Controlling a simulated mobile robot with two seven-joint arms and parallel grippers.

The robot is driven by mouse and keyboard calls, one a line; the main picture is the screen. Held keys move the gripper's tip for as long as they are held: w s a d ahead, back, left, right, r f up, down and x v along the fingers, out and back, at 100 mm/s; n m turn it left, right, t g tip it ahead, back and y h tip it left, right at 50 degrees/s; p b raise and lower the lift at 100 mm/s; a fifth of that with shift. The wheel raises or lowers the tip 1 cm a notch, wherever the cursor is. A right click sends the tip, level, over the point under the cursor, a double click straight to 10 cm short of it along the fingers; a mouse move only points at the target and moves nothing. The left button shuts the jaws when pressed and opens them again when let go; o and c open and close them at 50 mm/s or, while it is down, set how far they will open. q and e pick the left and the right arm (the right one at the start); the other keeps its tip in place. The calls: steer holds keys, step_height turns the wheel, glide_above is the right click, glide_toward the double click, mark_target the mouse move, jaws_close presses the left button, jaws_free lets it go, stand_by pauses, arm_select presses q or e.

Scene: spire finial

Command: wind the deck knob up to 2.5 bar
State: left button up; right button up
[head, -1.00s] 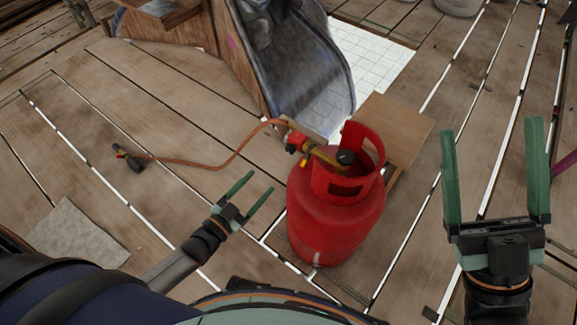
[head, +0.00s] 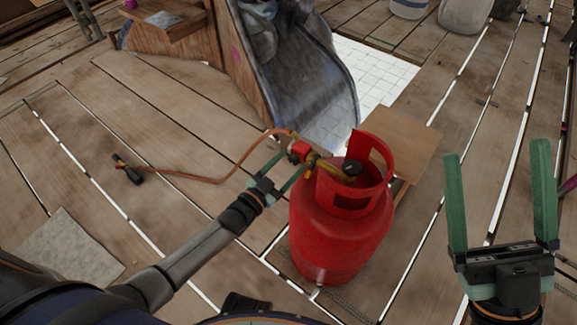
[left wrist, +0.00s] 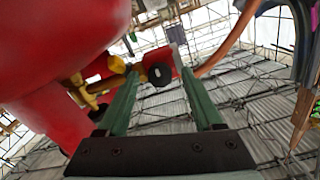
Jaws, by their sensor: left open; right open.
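A red gas cylinder (head: 335,245) stands upright on the plank deck. In the left wrist view a round black knob (left wrist: 160,74) with a pale centre faces me, beside the red regulator body (left wrist: 172,58). I cannot read any pressure value. My left gripper (head: 293,161) is open, its green fingers pointing at the regulator. In the left wrist view the knob shows between the fingertips (left wrist: 160,80); contact cannot be told. My right gripper (head: 497,150) is open and empty, over the deck at right.
An orange hose (head: 215,178) runs left from the regulator to a black torch-like end (head: 128,170) on the deck. A wooden board (head: 398,140) lies behind the cylinder. A grey metal chute-like shape (head: 300,80) stands behind. A grey mat (head: 70,250) lies at left.

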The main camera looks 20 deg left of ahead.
arm_select(q)
jaws_close()
stand_by(0.6)
